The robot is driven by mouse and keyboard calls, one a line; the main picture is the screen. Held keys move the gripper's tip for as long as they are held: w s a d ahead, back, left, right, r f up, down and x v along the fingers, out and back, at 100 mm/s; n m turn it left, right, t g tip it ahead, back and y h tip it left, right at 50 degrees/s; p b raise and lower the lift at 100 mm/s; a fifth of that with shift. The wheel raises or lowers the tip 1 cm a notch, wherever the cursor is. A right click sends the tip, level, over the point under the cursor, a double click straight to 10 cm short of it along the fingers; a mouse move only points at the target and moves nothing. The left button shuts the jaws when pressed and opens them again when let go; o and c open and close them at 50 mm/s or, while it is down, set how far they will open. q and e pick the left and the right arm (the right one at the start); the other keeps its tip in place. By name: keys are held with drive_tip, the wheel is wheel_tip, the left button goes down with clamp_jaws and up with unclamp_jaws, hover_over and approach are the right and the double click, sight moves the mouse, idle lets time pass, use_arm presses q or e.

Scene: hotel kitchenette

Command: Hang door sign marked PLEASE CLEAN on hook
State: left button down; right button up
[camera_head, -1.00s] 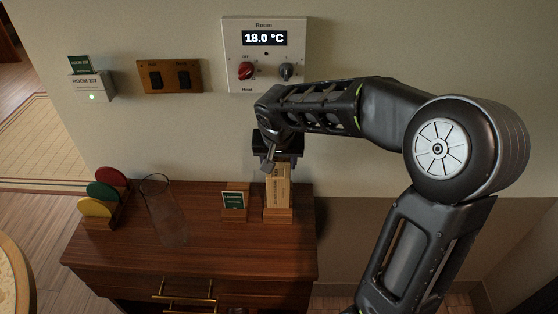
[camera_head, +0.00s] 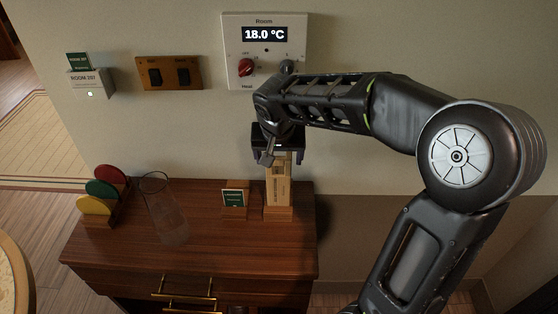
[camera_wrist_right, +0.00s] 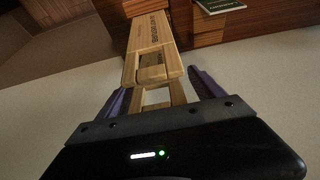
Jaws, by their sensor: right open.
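A light wooden door sign (camera_head: 278,188) stands upright in a small wooden holder (camera_head: 278,213) at the right of the cabinet top. Its lettering is too small to read in the head view. The right wrist view shows the sign (camera_wrist_right: 150,50) with an open cut-out near its upper end. My right gripper (camera_head: 278,158) is at the top of the sign, pointing down. In the right wrist view its purple fingers (camera_wrist_right: 160,92) are open, one on each side of the sign's upper end. I cannot make out a hook. My left gripper is not in view.
A small green card (camera_head: 235,198) on a wooden stand is left of the sign. A clear glass vase (camera_head: 166,210) and coloured discs in a rack (camera_head: 102,190) stand farther left. A thermostat panel (camera_head: 264,50), switch plate (camera_head: 169,73) and card holder (camera_head: 90,82) are on the wall.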

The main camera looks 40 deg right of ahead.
drive_tip(key=v, duration=0.5)
drive_tip(key=shift+a+r, duration=0.1)
drive_tip(key=shift+a, duration=0.05)
